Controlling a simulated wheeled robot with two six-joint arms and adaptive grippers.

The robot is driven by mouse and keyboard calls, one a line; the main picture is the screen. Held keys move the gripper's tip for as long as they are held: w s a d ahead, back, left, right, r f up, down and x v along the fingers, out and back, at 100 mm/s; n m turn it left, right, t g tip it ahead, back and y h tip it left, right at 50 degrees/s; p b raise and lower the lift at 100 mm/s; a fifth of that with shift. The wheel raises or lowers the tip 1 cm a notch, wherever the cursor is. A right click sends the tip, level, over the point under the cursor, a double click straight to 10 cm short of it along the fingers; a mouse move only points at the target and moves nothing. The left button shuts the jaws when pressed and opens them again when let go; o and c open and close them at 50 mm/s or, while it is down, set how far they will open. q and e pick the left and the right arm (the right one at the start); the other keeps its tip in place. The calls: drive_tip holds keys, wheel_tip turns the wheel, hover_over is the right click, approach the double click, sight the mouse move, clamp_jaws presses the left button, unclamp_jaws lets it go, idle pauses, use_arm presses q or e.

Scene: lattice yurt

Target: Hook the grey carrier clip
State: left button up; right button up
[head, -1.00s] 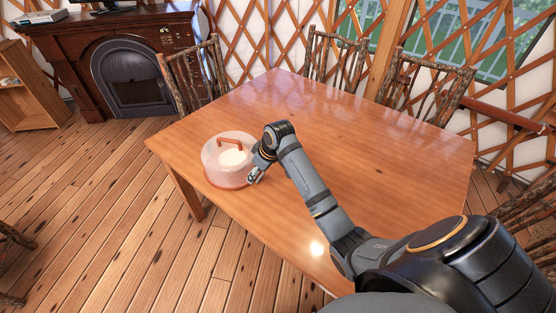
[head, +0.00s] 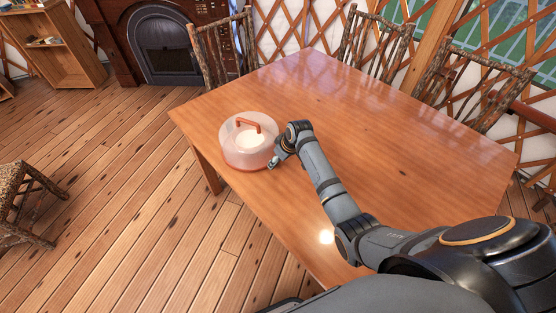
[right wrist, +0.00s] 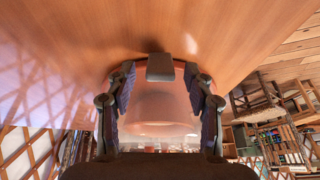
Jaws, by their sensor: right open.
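A round cake carrier (head: 241,158) with a translucent dome and a red-brown handle (head: 248,123) stands near the table's left corner. Its dome shows upside down in the right wrist view (right wrist: 160,108). The grey carrier clip (right wrist: 160,68) shows there at the carrier's rim, between my right fingertips. My right gripper (right wrist: 160,78) is open, one finger on each side of the clip, with visible gaps. In the head view my right gripper (head: 275,161) is small and at the carrier's right side; the clip is hard to make out there. My left gripper is not in view.
The wooden table (head: 380,130) is otherwise bare, with free room right of the carrier. Branch-work chairs stand behind it, one (head: 222,50) near the carrier. A stool (head: 25,205) stands on the floor at left. A fireplace (head: 165,45) is at the back.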

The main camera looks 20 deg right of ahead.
drive_tip(key=shift+a+f, duration=0.15)
drive_tip(key=shift+f, duration=0.15)
drive_tip(key=shift+w, duration=0.1)
clamp_jaws()
drive_tip(key=shift+w+r+p, duration=0.15)
drive_tip(key=shift+r+p, duration=0.1)
drive_tip(key=shift+p, duration=0.05)
drive_tip(key=shift+w+f+g+h, duration=0.15)
drive_tip(key=shift+g+h, duration=0.15)
drive_tip(key=shift+g, duration=0.3)
